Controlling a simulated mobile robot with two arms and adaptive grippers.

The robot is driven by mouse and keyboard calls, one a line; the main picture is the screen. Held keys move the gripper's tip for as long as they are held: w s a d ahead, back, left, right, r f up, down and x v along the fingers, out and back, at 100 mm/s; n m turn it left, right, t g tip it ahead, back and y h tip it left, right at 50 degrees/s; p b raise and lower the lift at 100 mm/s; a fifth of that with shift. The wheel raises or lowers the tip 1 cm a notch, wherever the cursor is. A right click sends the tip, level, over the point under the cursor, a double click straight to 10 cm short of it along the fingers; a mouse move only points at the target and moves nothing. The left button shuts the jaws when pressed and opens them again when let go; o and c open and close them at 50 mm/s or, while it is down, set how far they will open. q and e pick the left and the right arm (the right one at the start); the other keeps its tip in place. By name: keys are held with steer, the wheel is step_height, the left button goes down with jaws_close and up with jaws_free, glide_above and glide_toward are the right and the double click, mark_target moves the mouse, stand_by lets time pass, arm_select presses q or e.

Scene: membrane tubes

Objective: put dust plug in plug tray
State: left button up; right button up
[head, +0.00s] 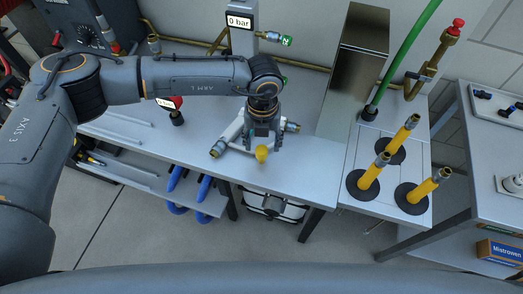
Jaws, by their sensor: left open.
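A small yellow plug (262,154), which looks like the dust plug, shows just below my left gripper (262,140) over the front of the grey bench. My left gripper points down and is open; its fingers are close above the plug, and I cannot tell whether they touch it. A light grey pipe piece with metal end fittings (217,149) is behind and beside the gripper, partly hidden by it. A pale tray (500,122) with dark blue pieces lies on the right table; I cannot tell for certain if it is the plug tray. My right gripper is not in view.
Several yellow tubes (369,176) stand upright in black round bases right of the bench. A metal box (358,65) and a green hose (405,55) rise behind them. A "0 bar" gauge (240,21) stands at the back. Bench (315,180) right of the plug is clear.

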mark_target(261, 150)
arm_select(q)
step_height(261, 150, down, 4)
steer(key=shift+s+a+r+p, duration=0.15)
steer(key=shift+r+p, duration=0.05)
steer(key=shift+p, duration=0.8)
steer(key=shift+f, duration=0.5)
steer(key=c, duration=0.8)
steer(key=shift+c, duration=0.5)
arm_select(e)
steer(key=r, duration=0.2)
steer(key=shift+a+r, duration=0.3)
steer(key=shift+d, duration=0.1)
